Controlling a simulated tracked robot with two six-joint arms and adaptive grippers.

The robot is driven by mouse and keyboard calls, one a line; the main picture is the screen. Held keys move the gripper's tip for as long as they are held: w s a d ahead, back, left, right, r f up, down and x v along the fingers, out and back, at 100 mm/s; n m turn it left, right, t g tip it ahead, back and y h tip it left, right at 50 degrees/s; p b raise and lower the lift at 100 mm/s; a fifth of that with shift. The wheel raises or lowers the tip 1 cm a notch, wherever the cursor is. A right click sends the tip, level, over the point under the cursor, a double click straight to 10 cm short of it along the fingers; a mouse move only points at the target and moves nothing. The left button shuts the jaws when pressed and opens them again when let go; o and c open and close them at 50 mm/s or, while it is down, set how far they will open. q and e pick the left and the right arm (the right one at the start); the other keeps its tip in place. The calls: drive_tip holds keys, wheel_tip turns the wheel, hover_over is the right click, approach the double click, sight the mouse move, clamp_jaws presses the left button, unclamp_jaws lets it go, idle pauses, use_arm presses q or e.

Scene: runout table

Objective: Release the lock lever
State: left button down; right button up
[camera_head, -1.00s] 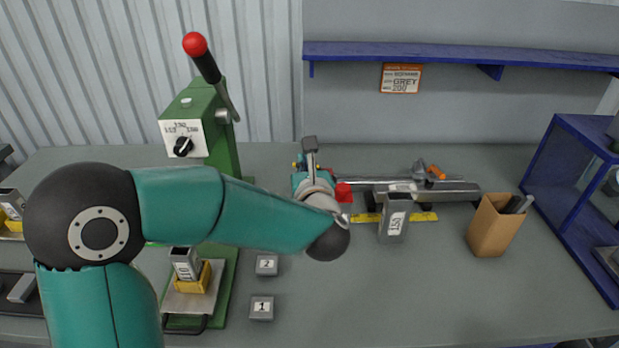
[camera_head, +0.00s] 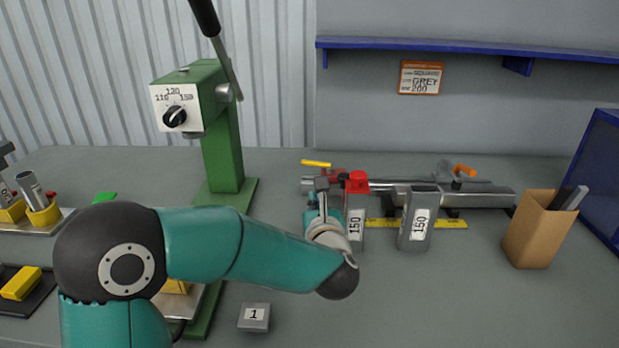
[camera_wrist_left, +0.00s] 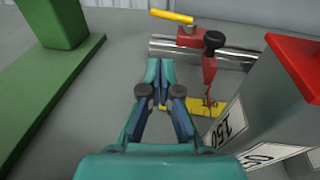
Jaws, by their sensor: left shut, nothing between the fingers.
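A silver rail fixture (camera_head: 410,188) lies along the back of the table. At its left end is a red bracket with a yellow-handled lever (camera_head: 316,163), and near its right end is an orange-handled lever (camera_head: 464,170). I cannot tell which is the lock lever. My left gripper (camera_head: 322,192) is shut and empty in front of the rail's left end, partly hidden by its own wrist. The right gripper is out of view.
A red-topped grey block (camera_head: 355,215) marked 150 stands close right of my left gripper, with another 150 block (camera_head: 416,225) beyond it. A cardboard holder (camera_head: 535,235) stands at right. A green press (camera_head: 222,150) rises at left. The front right table is clear.

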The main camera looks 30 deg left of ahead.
use_arm(q)
drive_tip(key=p+x, duration=0.1)
drive_tip(key=x, duration=0.3)
drive_tip(key=p+x, duration=0.1)
drive_tip(key=x, duration=0.3)
drive_tip(key=r+p+x, duration=0.1)
drive_tip(key=x, duration=0.3)
drive_tip(key=shift+w+a, duration=0.1)
drive_tip(key=shift+a, duration=0.05)
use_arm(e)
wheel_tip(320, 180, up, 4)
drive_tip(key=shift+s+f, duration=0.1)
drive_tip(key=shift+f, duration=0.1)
